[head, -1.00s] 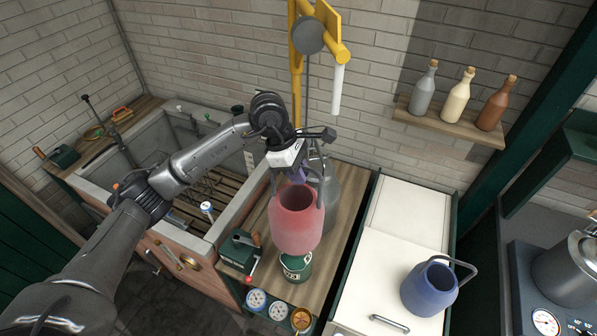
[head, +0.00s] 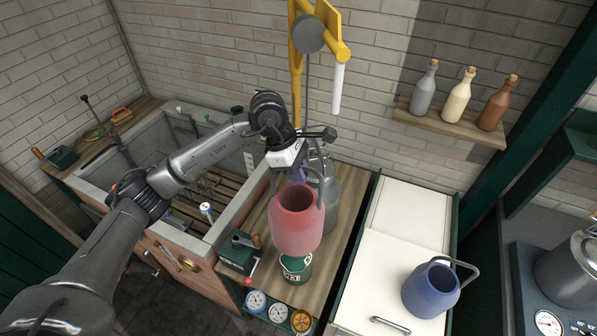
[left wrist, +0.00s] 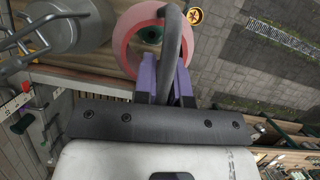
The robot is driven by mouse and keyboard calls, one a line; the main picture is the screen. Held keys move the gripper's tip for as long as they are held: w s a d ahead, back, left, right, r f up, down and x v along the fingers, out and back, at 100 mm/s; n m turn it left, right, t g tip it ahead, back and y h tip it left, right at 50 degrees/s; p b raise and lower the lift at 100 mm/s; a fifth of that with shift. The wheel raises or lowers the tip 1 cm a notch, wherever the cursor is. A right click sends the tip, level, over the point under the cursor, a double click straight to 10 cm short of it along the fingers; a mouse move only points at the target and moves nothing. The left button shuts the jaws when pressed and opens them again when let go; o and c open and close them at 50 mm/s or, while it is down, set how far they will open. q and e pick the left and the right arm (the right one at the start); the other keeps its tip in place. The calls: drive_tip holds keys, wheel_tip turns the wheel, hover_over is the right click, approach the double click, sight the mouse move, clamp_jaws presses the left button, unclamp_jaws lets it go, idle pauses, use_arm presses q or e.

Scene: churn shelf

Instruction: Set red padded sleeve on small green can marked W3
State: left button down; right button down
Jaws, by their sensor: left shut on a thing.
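The red padded sleeve (head: 296,225) hangs upright from my left gripper (head: 297,174), which is shut on its grey handle. The small green can (head: 296,269) stands on the wooden counter right under the sleeve; the sleeve hides its top in the head view. Its pale marking is only partly readable. In the left wrist view, my left gripper (left wrist: 168,72) grips the handle, the sleeve (left wrist: 127,28) shows as a pink ring, and the can's dark green top (left wrist: 150,34) shows inside that ring, off its middle. Whether sleeve and can touch, I cannot tell. My right gripper is not in view.
A grey can (head: 330,190) stands close behind the sleeve. A dark green box (head: 238,252) with a handle sits left of the can. Gauges (head: 278,312) line the counter's front. A blue sleeve-like vessel (head: 430,290) stands on the white top at right. A yellow post (head: 297,85) rises behind.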

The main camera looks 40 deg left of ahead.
use_arm(q)
wheel_tip(320, 180, down, 12)
drive_tip(key=b, duration=0.9)
drive_tip(key=shift+b, duration=0.35)
idle(0.4)
drive_tip(key=shift+r, duration=0.15)
drive_tip(key=shift+f, duration=0.2)
drive_tip(key=shift+f+b, duration=4.15)
drive_tip(key=shift+f, duration=1.05)
